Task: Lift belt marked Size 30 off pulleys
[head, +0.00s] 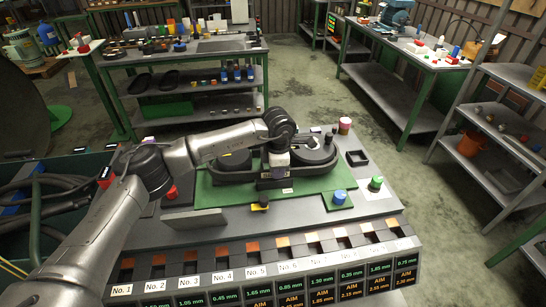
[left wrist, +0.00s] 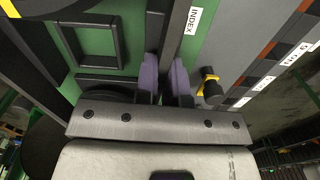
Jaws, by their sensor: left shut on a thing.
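The black belt (head: 290,180) runs low around two dark round pulleys on the green mat (head: 216,199). The left pulley (head: 235,158) and the right pulley (head: 312,152) are partly hidden by my arm. My left gripper (head: 278,170) points down at the near side of the belt, between the pulleys. In the left wrist view its two purple fingertips (left wrist: 166,82) are shut on a dark upright strip that looks like the belt. An "INDEX" label (left wrist: 193,20) lies just beside it. No size marking is readable on the belt. My right gripper is not in view.
A yellow-and-black knob (head: 260,205) sits in front of the belt; blue (head: 339,197) and green (head: 376,184) knobs stand to the right. Numbered slots line the front edge. A pink cup (head: 345,125) stands behind.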

